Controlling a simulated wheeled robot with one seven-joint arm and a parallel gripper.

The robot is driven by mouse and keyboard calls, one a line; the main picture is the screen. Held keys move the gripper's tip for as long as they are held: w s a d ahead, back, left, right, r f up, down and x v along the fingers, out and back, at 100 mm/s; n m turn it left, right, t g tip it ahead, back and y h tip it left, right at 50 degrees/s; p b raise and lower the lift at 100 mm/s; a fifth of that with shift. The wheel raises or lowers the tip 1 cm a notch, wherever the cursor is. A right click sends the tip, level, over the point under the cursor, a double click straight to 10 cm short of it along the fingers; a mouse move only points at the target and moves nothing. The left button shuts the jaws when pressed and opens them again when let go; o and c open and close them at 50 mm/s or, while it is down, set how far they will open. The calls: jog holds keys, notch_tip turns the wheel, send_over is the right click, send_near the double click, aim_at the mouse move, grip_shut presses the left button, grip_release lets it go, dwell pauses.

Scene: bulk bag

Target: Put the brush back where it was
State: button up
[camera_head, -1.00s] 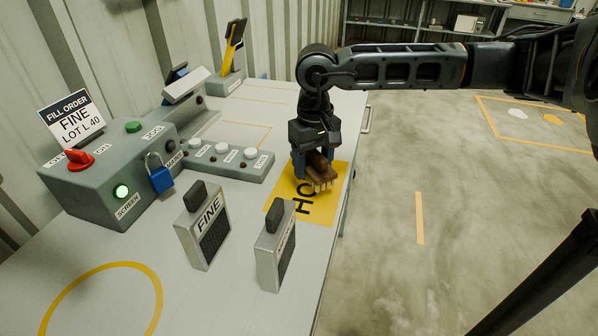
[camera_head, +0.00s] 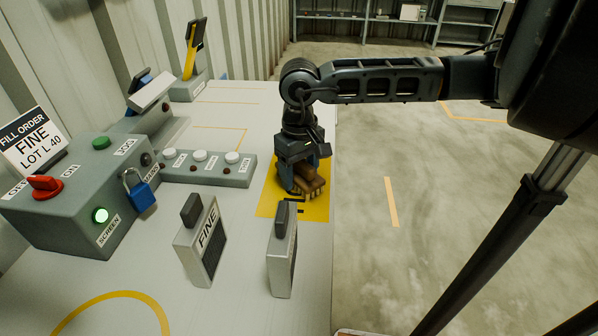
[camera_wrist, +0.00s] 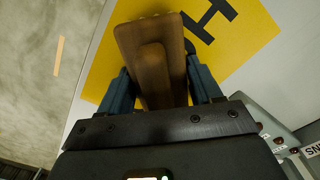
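The brush (camera_head: 311,184) is a brown wooden block with pale bristles on its underside. It is between the fingers of my gripper (camera_head: 302,178), over a yellow patch (camera_head: 265,205) with black letters on the bench. The wrist view shows the brush (camera_wrist: 150,45) between the two blue-grey fingers (camera_wrist: 152,92), which appear closed on its sides. The bristles look close to the patch; I cannot tell whether they touch it. The brush and gripper hide part of the lettering.
A silver block marked FINE (camera_head: 205,240) and a similar block (camera_head: 282,258) stand in front of the patch. A grey button box (camera_head: 215,168) lies left of it. A control box (camera_head: 80,195) with a blue padlock (camera_head: 139,192) is further left. The bench edge is just right.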

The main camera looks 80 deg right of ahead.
jog(key=o, duration=0.4)
jog(key=shift+r, duration=0.1)
jog(key=shift+r+p, duration=0.2)
jog(key=shift+p, duration=0.15)
notch_tip(320, 180, up, 12)
jog(key=shift+f+b, duration=0.1)
jog(key=shift+b, duration=0.55)
